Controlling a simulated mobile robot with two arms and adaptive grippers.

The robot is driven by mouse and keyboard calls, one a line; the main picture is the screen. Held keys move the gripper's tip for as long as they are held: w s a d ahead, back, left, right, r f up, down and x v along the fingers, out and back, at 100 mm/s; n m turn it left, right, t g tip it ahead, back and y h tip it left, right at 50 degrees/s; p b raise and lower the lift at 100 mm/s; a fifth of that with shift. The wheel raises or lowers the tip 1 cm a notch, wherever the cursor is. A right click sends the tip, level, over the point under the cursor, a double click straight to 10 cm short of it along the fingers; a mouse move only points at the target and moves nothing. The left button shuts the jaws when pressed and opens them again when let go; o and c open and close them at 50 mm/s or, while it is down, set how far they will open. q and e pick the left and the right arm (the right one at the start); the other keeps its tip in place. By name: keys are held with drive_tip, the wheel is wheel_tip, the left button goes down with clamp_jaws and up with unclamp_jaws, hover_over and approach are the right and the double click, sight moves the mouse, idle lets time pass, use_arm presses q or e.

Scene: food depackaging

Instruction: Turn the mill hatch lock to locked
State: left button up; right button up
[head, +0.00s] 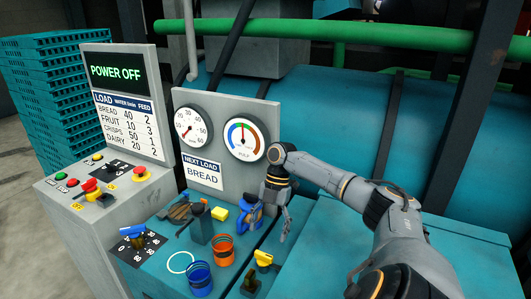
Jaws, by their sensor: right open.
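No label for the mill hatch lock is readable, and I cannot tell which control it is. On the teal deck, a yellow-handled control (263,258) stands on a dark base near the front. A blue handle (246,219) stands farther back, partly behind my right gripper. My left gripper is not in view.
An orange cup (222,250) and a blue cup (200,279) stand on the deck. A grey panel (91,205) with buttons is at left, below a "POWER OFF" screen (118,74). Two gauges (245,139) stand behind. A large teal casing (345,130) fills the back right.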

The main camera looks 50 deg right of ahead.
drive_tip(key=v, duration=0.5)
drive_tip(key=shift+r, duration=0.1)
idle(0.4)
